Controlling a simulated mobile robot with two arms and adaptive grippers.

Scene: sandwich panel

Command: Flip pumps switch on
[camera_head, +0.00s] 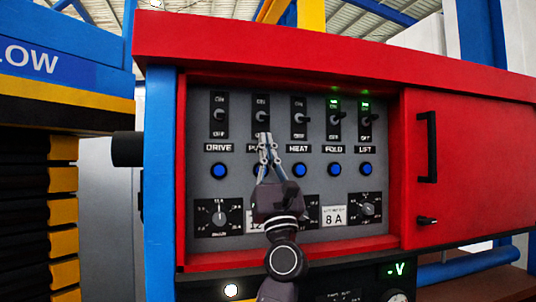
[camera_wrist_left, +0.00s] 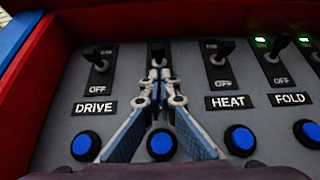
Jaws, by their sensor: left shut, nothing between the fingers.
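The pumps switch (camera_head: 262,104) is a black toggle on a dark plate marked ON at the top, second from the left in the row. No green light shows above it. Its label is mostly hidden behind my left gripper (camera_head: 265,138), with only the first letter showing. The gripper is shut and empty, its tips at the lower part of the switch plate. In the left wrist view the fingertips (camera_wrist_left: 158,68) are together just below the pumps toggle (camera_wrist_left: 158,54). I cannot tell whether they touch it. My right gripper is not in view.
The drive switch (camera_head: 219,114) is on the left and the heat switch (camera_head: 299,117) on the right. The fold switch (camera_head: 336,119) and lift switch (camera_head: 366,119) have green lights lit. Blue buttons (camera_head: 300,170) sit below. A red door (camera_head: 470,170) closes the cabinet's right side.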

